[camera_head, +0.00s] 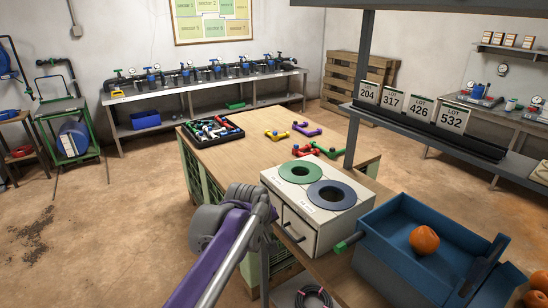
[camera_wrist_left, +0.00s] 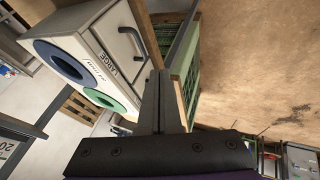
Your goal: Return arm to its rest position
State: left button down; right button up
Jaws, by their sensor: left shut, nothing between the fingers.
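My left arm, purple and grey, comes up from the bottom of the head view. Its gripper (camera_head: 264,208) is in front of the left side of a white box with a green ring and a blue ring on top (camera_head: 322,236). In the left wrist view the gripper (camera_wrist_left: 159,90) has its two fingers together with nothing between them. The white box (camera_wrist_left: 120,48) shows beside them there, with its drawer handle near the fingers. I cannot tell whether the fingers touch the box. My right gripper is not in view.
A wooden-topped workbench (camera_head: 255,143) carries a black tray (camera_head: 182,128) of fittings and several loose coloured valves. A blue bin (camera_head: 385,222) with an orange fruit (camera_head: 424,240) stands at the right. A dark post (camera_head: 357,95) and shelf with lot cards rise behind. Open floor lies left.

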pick_arm(q)
jog(key=s+a+f+m, duration=0.2)
jog(key=s+a+f, duration=0.2)
jog(key=s, duration=0.6)
jog(key=s+a+f+m+y+p, duration=0.1)
jog(key=s+a+f, duration=0.3)
jog(key=s, duration=0.6)
jog(key=s+a+f+m+g+p, duration=0.1)
jog(key=s+a+f+m, duration=0.1)
jog(key=s+a+f, duration=0.2)
jog(key=s+a, duration=0.3)
jog(key=s, duration=0.4)
jog(key=shift+a+m+y, duration=0.25)
jog(key=shift+m+y, duration=0.15)
